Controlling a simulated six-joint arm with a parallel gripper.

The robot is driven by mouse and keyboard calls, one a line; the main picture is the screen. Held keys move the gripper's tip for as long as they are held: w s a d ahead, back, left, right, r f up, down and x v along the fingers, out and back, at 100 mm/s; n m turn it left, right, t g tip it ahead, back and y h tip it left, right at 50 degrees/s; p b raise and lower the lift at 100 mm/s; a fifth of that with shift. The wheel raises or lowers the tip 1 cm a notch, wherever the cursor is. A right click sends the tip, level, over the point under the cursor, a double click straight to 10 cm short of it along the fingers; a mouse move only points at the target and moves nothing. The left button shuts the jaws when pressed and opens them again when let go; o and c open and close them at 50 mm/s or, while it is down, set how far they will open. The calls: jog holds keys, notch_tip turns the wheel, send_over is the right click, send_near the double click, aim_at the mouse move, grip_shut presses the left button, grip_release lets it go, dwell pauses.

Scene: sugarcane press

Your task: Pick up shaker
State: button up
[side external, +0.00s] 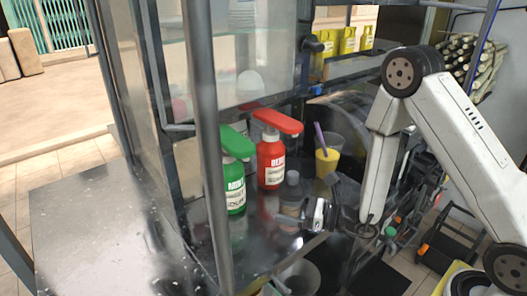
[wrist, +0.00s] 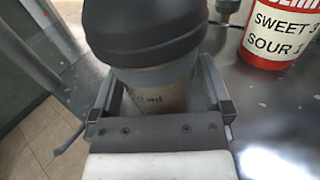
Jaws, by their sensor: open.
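The shaker (side external: 291,192) is a small grey bottle with a dark rounded cap, standing on the metal counter near its front edge. In the wrist view the shaker (wrist: 150,42) fills the upper middle, with its dark cap nearest the camera and a pale body with faint writing below. My gripper (side external: 308,208) is at the shaker's right side in the side view. In the wrist view my gripper (wrist: 158,85) is open, with one finger on each side of the shaker's body. I cannot tell whether either finger touches it. The shaker's base is hidden.
A red pump bottle (side external: 271,165) stands close behind the shaker, and also shows at the wrist view's upper right (wrist: 280,32). A green pump bottle (side external: 235,185) stands to the left. A yellow-filled cup (side external: 327,158) with a purple straw stands behind. A metal post (side external: 209,150) rises in front.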

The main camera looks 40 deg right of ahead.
aim_at(292, 173)
dwell(0.3)
jog(key=c, duration=1.1)
jog(key=shift+o, duration=0.2)
jog(key=shift+r, duration=0.2)
jog(key=shift+r, duration=4.85)
jog(key=shift+r, duration=0.1)
